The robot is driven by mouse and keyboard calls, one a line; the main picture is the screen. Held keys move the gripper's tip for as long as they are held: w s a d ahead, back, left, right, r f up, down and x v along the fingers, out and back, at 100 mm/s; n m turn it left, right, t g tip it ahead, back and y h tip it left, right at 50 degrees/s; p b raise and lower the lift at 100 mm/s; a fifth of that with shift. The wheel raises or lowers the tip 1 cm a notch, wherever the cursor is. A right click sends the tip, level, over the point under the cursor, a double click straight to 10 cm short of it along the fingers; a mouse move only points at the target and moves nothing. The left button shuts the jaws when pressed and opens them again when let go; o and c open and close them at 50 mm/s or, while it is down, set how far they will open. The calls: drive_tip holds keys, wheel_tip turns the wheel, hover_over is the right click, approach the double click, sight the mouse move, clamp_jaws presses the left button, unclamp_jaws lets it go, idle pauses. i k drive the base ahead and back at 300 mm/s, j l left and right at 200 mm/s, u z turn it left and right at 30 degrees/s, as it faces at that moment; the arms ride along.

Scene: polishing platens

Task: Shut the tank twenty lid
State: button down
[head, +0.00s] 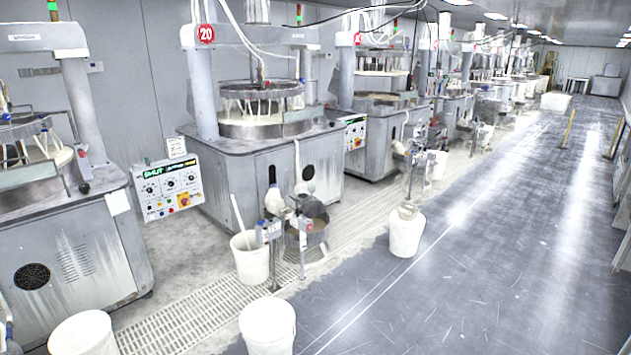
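The polishing machine (262,165) under the red round sign "20" (206,34) stands left of centre. In front of it is a small grey metal tank (308,240) on the floor, with pipes and a valve beside it. A dark round piece (312,209) shows at the tank's top; it is too small to tell whether this is the lid or the open mouth. How far the lid is open cannot be told. My gripper is not in view.
A white bucket (249,262) with a stick in it stands left of the tank, on the floor grating (185,322). More white buckets stand at the front (268,330), at the lower left (82,335) and to the right (405,235). The grey floor (480,270) at right is clear.

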sight(313, 208)
drive_tip(key=i, duration=3.75)
drive_tip(key=i+l+u, duration=0.1)
drive_tip(key=i, duration=1.75)
drive_tip(key=i+l+u, duration=0.15)
drive_tip(key=i, duration=0.5)
